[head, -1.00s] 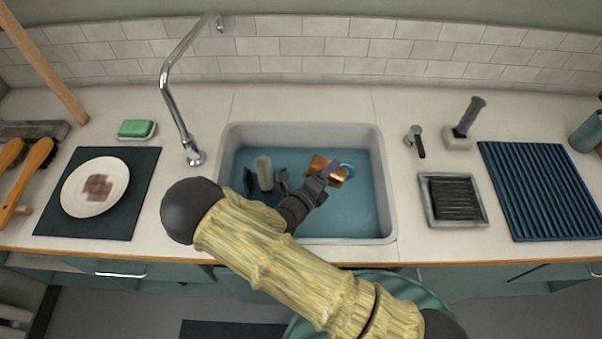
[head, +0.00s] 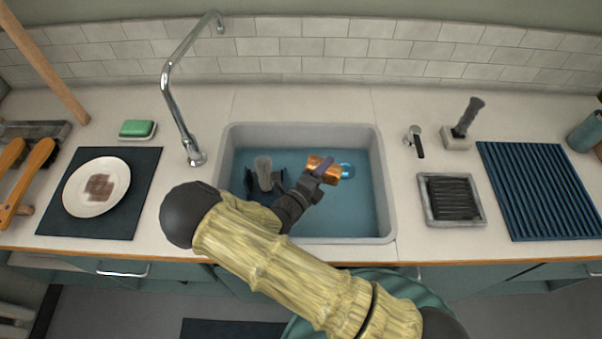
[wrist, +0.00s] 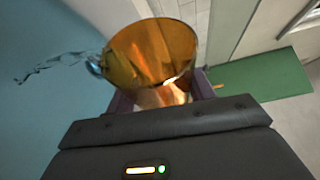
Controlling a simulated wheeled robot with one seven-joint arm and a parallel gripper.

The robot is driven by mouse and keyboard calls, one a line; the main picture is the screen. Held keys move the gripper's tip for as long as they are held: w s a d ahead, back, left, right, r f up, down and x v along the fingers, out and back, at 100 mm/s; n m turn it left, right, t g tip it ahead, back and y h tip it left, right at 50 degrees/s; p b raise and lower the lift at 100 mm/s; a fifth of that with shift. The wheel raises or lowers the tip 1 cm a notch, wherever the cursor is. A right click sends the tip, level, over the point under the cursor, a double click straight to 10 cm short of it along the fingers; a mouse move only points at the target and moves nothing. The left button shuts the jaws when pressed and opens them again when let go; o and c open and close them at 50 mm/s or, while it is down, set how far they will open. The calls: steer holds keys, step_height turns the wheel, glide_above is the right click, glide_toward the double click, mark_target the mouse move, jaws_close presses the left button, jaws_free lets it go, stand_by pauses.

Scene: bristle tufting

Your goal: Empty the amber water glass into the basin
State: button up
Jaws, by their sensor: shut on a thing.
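The amber water glass (head: 316,165) is in my gripper (head: 322,173) over the basin (head: 388,200). It lies tipped far over on its side, its mouth towards the right in the head view. A light blue patch of water (head: 347,170) shows at its mouth. In the wrist view the amber glass (wrist: 150,48) is large between the purple fingers of my gripper (wrist: 163,95), which are shut on it. Clear water (wrist: 55,66) streams off its rim to the left there. How much water is left inside cannot be told.
A dark rack with a grey upright piece (head: 263,170) stands in the basin's left part. The faucet (head: 190,145) rises left of the basin. A plate (head: 95,205) lies on a dark mat further left; a grey tray (head: 452,199) and a ribbed blue mat (head: 540,190) are on the right.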

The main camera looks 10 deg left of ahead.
steer(key=shift+a+r+n+t+p, duration=0.35)
steer(key=shift+r+n+t+p, duration=0.25)
steer(key=shift+n, duration=0.5)
stand_by(0.6)
steer(key=shift+a+r+n+p, duration=0.15)
steer(key=shift+r+n+p, duration=0.1)
steer(key=shift+n+p, duration=0.15)
steer(key=shift+a+r+n+p, duration=0.1)
steer(key=shift+r+n+p, duration=0.25)
steer(key=shift+r, duration=0.15)
steer(key=shift+f+h+b, duration=0.3)
steer(key=shift+f+b, duration=0.4)
steer(key=f+m+b, duration=0.1)
steer(key=m, duration=0.1)
steer(key=d+m+g+b, duration=0.1)
steer(key=m, duration=0.1)
steer(key=shift+d+f, duration=0.2)
steer(key=shift+f, duration=0.2)
steer(key=shift+d+r, duration=0.1)
steer(key=shift+r, duration=0.05)
steer(key=shift+y, duration=0.4)
steer(key=shift+m, duration=0.25)
